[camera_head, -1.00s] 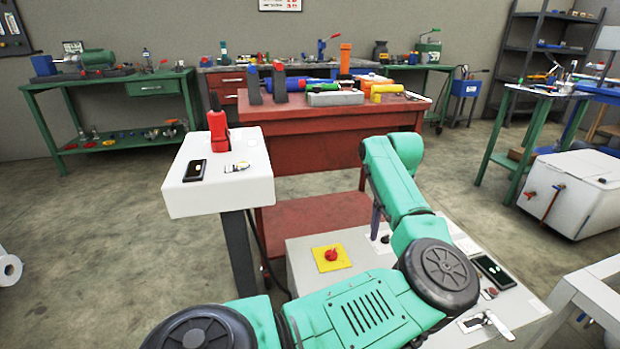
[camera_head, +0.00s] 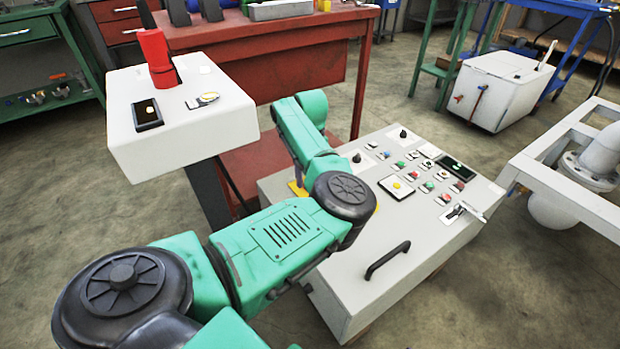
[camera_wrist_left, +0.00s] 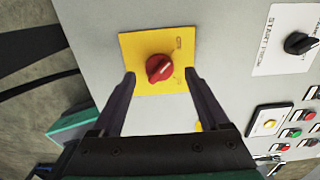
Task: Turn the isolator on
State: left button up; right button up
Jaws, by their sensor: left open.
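The isolator is a red rotary knob (camera_wrist_left: 159,66) on a yellow plate (camera_wrist_left: 130,45), shown in the left wrist view. My left gripper (camera_wrist_left: 160,77) is open and empty. Its dark fingertips appear on the left and right of the knob, close to its lower half. Whether they are level with the knob in height, I cannot tell. In the head view my left arm hides the knob, and only slivers of the yellow plate (camera_head: 298,189) show. My right gripper is not in view.
The grey control box (camera_head: 345,275) carries several buttons, black knobs, a display (camera_head: 455,167) and a black handle (camera_head: 388,260). A white pedestal (camera_head: 190,120) with a red device (camera_head: 157,60) stands at left. A red workbench (camera_head: 290,50) is behind.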

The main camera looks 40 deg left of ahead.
pick_arm(q)
jog(key=shift+f, duration=0.95)
grip_shut()
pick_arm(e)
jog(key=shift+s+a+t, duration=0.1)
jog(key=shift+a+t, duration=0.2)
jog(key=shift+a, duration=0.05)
